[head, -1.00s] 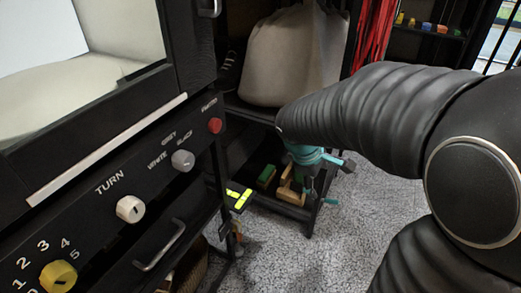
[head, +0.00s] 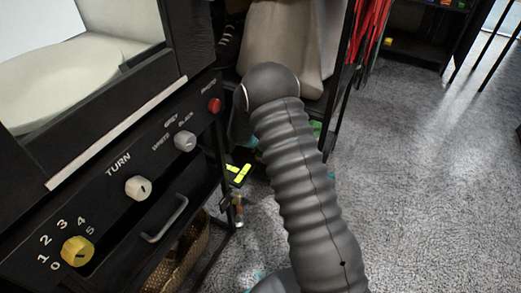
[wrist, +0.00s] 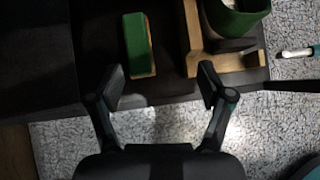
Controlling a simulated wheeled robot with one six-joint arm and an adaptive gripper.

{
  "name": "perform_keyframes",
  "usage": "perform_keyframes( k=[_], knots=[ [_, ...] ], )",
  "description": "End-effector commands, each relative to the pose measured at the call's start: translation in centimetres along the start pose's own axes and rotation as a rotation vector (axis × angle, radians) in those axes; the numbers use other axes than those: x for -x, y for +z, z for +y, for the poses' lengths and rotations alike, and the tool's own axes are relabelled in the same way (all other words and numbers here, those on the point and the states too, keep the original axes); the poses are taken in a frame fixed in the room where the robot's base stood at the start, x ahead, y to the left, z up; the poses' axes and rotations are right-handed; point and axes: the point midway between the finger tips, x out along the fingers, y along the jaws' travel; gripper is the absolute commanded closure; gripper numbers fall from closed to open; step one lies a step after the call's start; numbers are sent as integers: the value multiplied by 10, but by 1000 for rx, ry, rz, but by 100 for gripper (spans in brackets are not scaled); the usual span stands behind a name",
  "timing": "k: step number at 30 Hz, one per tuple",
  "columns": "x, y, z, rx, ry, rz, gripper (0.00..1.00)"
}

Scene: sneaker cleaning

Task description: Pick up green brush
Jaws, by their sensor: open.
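A green-topped brush with a wooden edge (wrist: 138,45) lies on the dark shelf (wrist: 90,40) in the wrist view. My gripper (wrist: 161,84) is open and empty. Its two fingers are spread just below the brush in the picture, and the brush sits nearer the left finger. Nothing is between the fingertips. In the head view my arm covers the gripper and most of the low shelf, so the brush cannot be made out there.
A wooden block or stand (wrist: 195,40) and a green container (wrist: 236,16) are right of the brush. A black machine with knobs (head: 137,188) fills the left of the head view. A pale bag (head: 285,45) stands above the low shelf. The speckled floor (head: 430,180) at right is clear.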

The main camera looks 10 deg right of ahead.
Motion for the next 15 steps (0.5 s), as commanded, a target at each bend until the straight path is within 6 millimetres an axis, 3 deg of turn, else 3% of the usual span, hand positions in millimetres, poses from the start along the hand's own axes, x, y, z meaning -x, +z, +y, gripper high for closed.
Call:
perform_keyframes(
  k=[5,15],
  knots=[
    [-15,-6,28,72,67,-4,21],
    [-69,-8,34,79,75,-4,21]
  ],
)
